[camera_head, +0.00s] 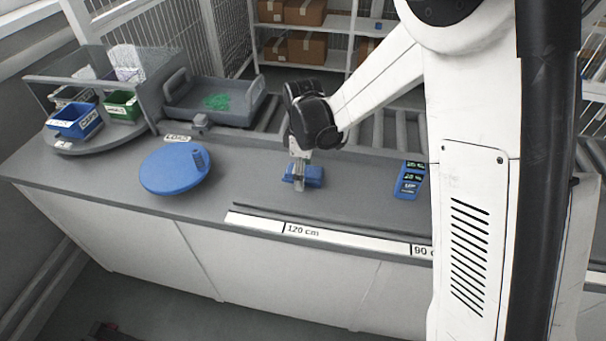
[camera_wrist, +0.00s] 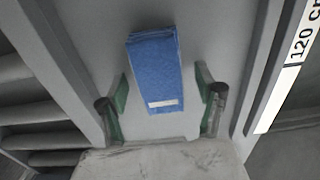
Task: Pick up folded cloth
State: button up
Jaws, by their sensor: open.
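The folded cloth (camera_wrist: 155,75) is a blue rectangle with a small white label near one end. It lies on the grey counter (camera_head: 245,200). In the wrist view it sits between the two open fingers of my gripper (camera_wrist: 160,105), with a gap on each side. In the head view my gripper (camera_head: 300,178) points down at the cloth (camera_head: 315,174) and partly hides it. I cannot tell the exact height of the fingertips above the counter.
A round blue board (camera_head: 170,172) lies to the left. A blue panel with dark displays (camera_head: 409,180) lies to the right. A grey tray (camera_head: 240,108) and a turntable with bins (camera_head: 75,121) stand behind. Rollers run along the back. A ruler strip (camera_head: 340,237) marks the front edge.

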jog(key=c, duration=1.2)
jog(key=shift+r, duration=0.1)
jog(key=shift+r, duration=0.45)
jog(key=r, duration=0.2)
jog(key=s+a+r, duration=0.1)
jog(key=shift+r, duration=0.4)
jog(key=s+a+r, duration=0.6)
jog(key=s+a, duration=0.1)
jog(key=shift+s, duration=0.3)
jog(key=shift+r, duration=0.1)
